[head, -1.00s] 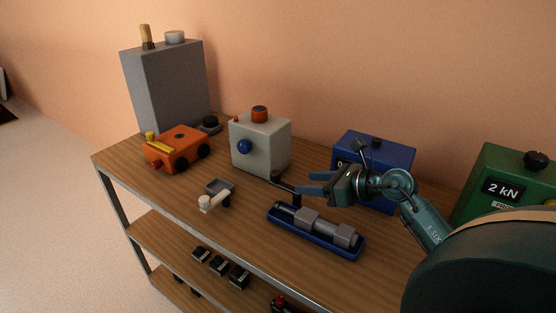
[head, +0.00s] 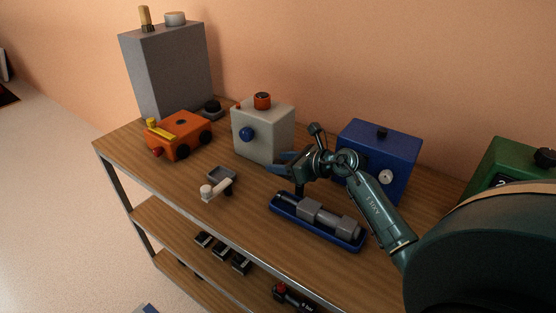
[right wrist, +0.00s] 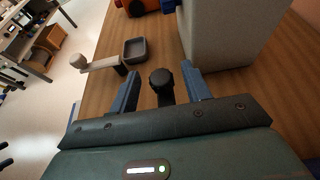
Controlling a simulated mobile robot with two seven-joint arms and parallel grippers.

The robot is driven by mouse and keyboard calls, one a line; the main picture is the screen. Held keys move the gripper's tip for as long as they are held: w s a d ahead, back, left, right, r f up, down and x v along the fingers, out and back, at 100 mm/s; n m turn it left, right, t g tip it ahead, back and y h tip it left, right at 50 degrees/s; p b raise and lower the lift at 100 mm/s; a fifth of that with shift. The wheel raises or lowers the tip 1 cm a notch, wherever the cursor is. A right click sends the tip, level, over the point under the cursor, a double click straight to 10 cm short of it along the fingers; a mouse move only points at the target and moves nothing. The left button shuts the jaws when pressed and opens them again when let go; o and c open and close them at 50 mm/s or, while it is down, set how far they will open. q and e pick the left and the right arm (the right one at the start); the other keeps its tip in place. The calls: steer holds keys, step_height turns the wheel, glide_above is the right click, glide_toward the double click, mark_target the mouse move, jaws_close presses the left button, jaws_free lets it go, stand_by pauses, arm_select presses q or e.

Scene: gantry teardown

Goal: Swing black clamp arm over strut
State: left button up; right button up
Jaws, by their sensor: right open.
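The grey strut (head: 328,218) lies in a blue cradle (head: 284,214) on the wooden bench top. The black clamp arm (right wrist: 161,81) shows in the right wrist view as a round black knob on a short stem, between my right fingers. In the head view my gripper mostly hides the arm, and only its dark post shows at the cradle's back left. My right gripper (head: 276,163) is open above the back left of the cradle, with its blue fingers pointing left. In the right wrist view the fingers (right wrist: 160,76) stand apart on both sides of the knob, with gaps. My left gripper is out of view.
A pale box with a blue knob (head: 262,132) stands close beyond my fingers. A blue box (head: 385,150) is behind my right wrist. A small grey tray (head: 222,175) and a pale lever (head: 212,191) lie to the left. An orange device (head: 180,135) stands further left.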

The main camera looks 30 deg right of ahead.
steer(key=shift+x, duration=0.8)
steer(key=shift+c, duration=0.3)
jaws_close()
